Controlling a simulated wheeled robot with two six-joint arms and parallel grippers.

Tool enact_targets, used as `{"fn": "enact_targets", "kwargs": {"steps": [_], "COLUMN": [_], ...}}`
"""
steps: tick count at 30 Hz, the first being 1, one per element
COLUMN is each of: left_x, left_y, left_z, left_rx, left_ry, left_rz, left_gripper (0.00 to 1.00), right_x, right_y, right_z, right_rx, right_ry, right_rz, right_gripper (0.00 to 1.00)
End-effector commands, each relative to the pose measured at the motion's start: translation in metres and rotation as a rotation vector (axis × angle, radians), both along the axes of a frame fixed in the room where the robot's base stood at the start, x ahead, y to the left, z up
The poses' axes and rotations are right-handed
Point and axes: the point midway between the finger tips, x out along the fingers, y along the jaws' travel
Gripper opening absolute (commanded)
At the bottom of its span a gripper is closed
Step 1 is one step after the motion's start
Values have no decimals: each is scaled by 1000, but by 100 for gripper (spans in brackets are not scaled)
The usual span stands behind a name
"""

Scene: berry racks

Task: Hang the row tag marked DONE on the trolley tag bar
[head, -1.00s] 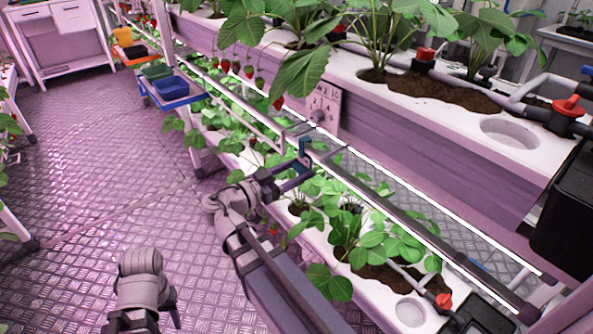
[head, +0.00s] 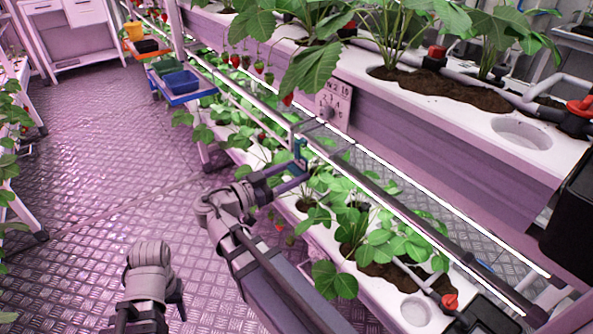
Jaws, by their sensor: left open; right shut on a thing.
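My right gripper (head: 296,170) reaches in beside the lower rack rail and is shut on a small blue piece (head: 300,148), seen nearly edge-on. I cannot read any marking on it, so I cannot tell if it is the DONE tag. My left gripper (head: 175,303) is open and empty, low over the floor and partly hidden by its own arm. A trolley with a blue tray (head: 196,97) stands at the upper left, apart from both grippers. I cannot make out its tag bar.
A pale numbered plate (head: 333,103) is on the side of the upper trough (head: 440,175). Strawberry plants grow in the lower trough (head: 345,262) close to my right gripper. A blue bin (head: 181,81) sits on the trolley. The metal floor (head: 90,200) at left is clear.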

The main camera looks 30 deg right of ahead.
Motion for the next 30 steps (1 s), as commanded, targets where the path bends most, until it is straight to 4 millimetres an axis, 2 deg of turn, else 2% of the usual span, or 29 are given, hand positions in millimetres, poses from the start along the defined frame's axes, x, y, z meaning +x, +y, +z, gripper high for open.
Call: {"fn": "enact_targets", "kwargs": {"steps": [18, 30], "left_x": [0, 0], "left_y": [0, 0], "left_z": [0, 0], "left_rx": [0, 1], "left_ry": [0, 0], "left_rz": [0, 2], "left_gripper": [50, 50], "right_x": [-2, -3], "right_y": [28, 31], "right_z": [0, 0], "right_rx": [0, 0], "right_ry": [0, 0], "right_rz": [1, 0], "right_gripper": [16, 16]}}
